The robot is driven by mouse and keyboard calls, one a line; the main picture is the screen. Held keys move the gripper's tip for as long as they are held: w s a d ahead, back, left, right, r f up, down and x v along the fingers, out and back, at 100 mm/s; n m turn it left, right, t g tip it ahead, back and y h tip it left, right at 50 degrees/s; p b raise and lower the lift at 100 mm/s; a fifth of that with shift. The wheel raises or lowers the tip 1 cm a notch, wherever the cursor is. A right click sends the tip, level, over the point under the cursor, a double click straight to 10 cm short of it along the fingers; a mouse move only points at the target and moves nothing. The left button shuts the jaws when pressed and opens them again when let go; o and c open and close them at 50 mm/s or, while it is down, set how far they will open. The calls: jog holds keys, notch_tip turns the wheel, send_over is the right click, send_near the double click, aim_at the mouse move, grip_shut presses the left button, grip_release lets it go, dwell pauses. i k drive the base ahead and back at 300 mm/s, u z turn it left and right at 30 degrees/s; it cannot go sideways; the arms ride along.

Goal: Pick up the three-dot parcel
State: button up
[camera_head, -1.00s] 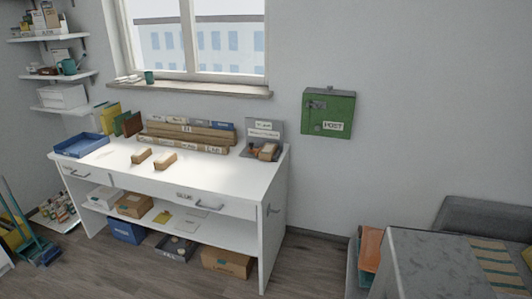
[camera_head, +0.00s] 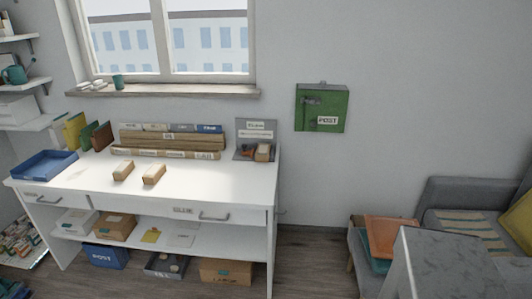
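Two small brown parcels lie apart on the white desk top. The left parcel (camera_head: 123,171) and the right parcel (camera_head: 154,174) look alike. Another small brown box (camera_head: 262,152) sits at the grey holder at the desk's back right. The dots are too small to make out, so I cannot tell which one is the three-dot parcel. My gripper is not in view.
The white desk (camera_head: 220,190) has free room on its top right and front. A blue tray (camera_head: 44,164) stands at its left end, and long cartons (camera_head: 165,142) line the back. A grey-topped block (camera_head: 448,262) stands at front right. Floor (camera_head: 320,262) between is clear.

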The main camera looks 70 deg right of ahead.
aim_at(264, 150)
jog(key=z, duration=0.5)
jog(key=i, duration=0.55)
jog(key=z, duration=0.65)
jog(key=i, duration=0.6)
jog(key=z, duration=0.35)
